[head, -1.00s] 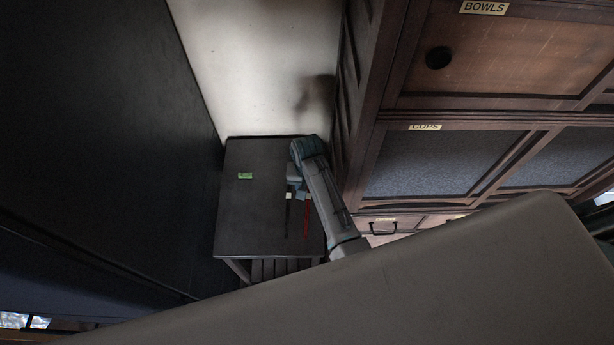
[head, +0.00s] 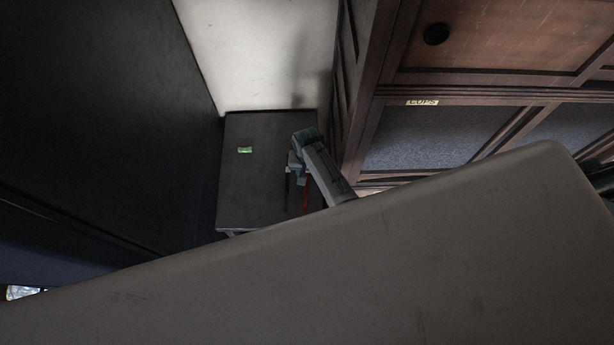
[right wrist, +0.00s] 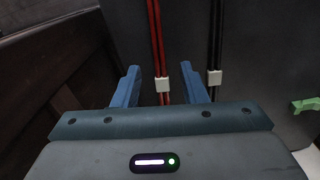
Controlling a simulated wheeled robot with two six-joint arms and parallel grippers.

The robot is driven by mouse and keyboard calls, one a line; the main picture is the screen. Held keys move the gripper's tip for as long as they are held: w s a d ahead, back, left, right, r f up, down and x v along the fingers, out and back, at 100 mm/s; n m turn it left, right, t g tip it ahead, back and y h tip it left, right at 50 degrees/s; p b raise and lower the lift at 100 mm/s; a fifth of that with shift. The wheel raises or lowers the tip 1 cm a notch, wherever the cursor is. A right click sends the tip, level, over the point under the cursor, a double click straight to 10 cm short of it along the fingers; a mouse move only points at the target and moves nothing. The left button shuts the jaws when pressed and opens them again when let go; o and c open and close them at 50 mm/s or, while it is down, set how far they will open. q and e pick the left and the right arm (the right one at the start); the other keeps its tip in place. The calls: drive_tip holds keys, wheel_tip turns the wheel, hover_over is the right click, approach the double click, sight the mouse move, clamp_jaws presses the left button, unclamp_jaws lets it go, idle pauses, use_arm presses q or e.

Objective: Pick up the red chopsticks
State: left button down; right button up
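That gripper is open, with a gap on both sides of the chopsticks. In the head view my right gripper (head: 294,164) is over the right part of the table, and part of the red chopsticks (head: 306,195) shows beside the arm. My left gripper is not in view.
Black chopsticks (right wrist: 215,40) with a white rest (right wrist: 214,77) lie parallel, to the right. A small green object (head: 245,150) is on the table (head: 250,190). A wooden cabinet (head: 440,135) stands right of the table, and a dark surface (head: 100,120) rises on the left.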

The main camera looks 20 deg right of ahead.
drive_tip(key=shift+f, duration=0.65)
drive_tip(key=shift+c, duration=0.5)
clamp_jaws()
drive_tip(key=shift+r, duration=0.15)
